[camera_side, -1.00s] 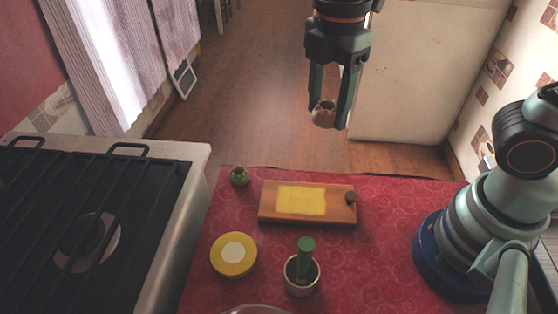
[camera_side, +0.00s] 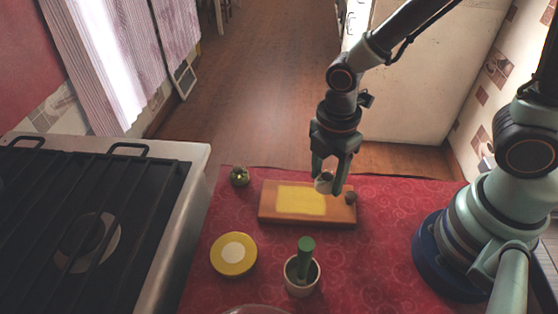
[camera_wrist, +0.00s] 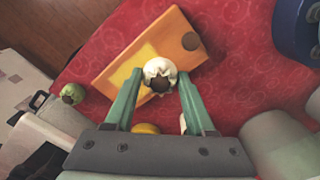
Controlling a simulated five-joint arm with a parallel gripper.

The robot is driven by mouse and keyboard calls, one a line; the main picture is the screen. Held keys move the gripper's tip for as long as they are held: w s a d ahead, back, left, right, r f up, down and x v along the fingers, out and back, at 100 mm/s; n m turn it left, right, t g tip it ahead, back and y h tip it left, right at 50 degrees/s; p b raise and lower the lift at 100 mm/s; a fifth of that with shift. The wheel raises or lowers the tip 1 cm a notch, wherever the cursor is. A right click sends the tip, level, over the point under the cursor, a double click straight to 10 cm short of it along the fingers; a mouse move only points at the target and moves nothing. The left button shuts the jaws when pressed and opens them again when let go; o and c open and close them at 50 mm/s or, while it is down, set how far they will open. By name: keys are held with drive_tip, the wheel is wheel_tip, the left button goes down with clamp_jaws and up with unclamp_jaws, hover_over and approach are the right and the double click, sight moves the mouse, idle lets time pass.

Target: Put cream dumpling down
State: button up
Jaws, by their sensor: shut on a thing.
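The cream dumpling (camera_side: 324,183) is held between the fingers of my gripper (camera_side: 331,183), which is shut on it. It hangs over the right part of a wooden board (camera_side: 267,213) with a yellow patch on top. In the wrist view the cream dumpling (camera_wrist: 160,74), pale with a dark top, sits between the fingertips of my gripper (camera_wrist: 158,82). The board (camera_wrist: 140,42) lies beyond it there. I cannot tell how large the gap between dumpling and board is.
A dark round piece (camera_side: 351,198) sits at the board's right end. A small green item (camera_side: 239,176) is left of the board. A yellow round tin (camera_side: 233,255) and a cup with a green stick (camera_side: 302,276) stand in front. A stove (camera_side: 90,225) is at left. Red cloth right of the board is clear.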

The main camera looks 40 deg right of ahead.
sight(325, 190)
drive_tip(key=shift+f, duration=2.15)
drive_tip(key=shift+f, duration=0.15)
drive_tip(key=o, duration=0.7)
